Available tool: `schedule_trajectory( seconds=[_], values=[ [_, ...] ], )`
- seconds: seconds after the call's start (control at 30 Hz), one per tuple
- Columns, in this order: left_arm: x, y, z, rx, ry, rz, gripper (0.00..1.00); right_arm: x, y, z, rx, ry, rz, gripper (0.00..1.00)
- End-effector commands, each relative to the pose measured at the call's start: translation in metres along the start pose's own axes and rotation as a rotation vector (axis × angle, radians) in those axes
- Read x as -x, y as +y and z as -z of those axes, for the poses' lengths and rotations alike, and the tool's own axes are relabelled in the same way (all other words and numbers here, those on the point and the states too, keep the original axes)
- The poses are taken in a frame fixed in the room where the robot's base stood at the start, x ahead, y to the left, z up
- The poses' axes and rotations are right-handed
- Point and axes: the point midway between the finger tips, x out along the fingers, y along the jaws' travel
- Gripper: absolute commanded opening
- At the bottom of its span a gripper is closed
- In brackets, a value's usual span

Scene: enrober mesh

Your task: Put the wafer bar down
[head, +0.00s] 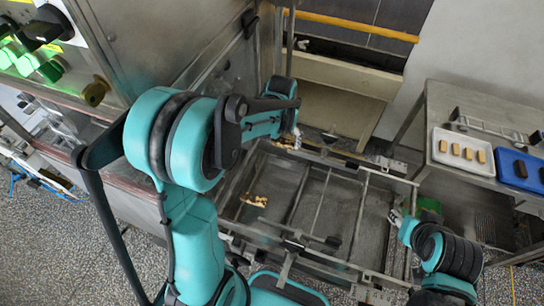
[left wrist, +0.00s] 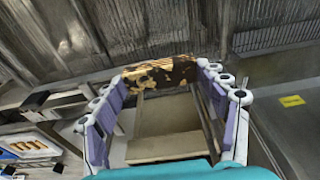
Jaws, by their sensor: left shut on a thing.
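My left gripper (head: 290,138) is shut on a wafer bar, above the far side of the metal frame. The left wrist view shows the bar (left wrist: 160,72) between the fingertips of the left gripper (left wrist: 165,85), golden with dark brown patches. It lies crosswise between the fingers. In the head view the held bar is too small and hidden to make out. My right gripper (head: 396,216) is low at the frame's right side; its fingers are too small to tell open or shut.
The metal frame (head: 322,205) has several crossbars, and a small golden-brown piece (head: 255,200) lies in its left part. At right, a steel table (head: 450,105) bears a white tray (head: 440,136) with several golden bars and a blue tray (head: 512,160) with dark pieces.

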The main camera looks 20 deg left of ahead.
Motion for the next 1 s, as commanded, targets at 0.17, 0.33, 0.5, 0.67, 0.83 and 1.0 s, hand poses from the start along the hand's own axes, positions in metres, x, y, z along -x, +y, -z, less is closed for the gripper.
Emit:
schedule_trajectory(
  seconds=[0.17,0.33,0.5,0.67,0.83,1.0],
  values=[
    [-0.018,-0.021,-0.031,0.003,0.0,0.0,0.56,-0.004,0.0,-0.003,0.0,0.0,0.0,0.4],
    [-0.024,-0.028,-0.042,0.001,0.0,-0.001,0.56,-0.005,0.0,-0.004,0.0,0.0,0.0,0.4],
    [-0.049,-0.028,-0.046,0.0,0.0,-0.001,0.56,-0.011,0.0,-0.008,0.0,0.0,0.0,0.4],
    [-0.063,-0.028,-0.048,0.0,0.0,-0.001,0.56,-0.013,0.0,-0.009,0.0,0.0,0.0,0.4],
    [-0.062,-0.028,-0.048,0.0,0.0,-0.001,0.56,-0.013,0.0,-0.009,0.0,0.0,0.0,0.4],
    [-0.066,-0.028,-0.049,0.0,0.0,-0.001,0.56,-0.016,0.0,-0.011,0.0,0.0,0.0,0.4]
  ],
)
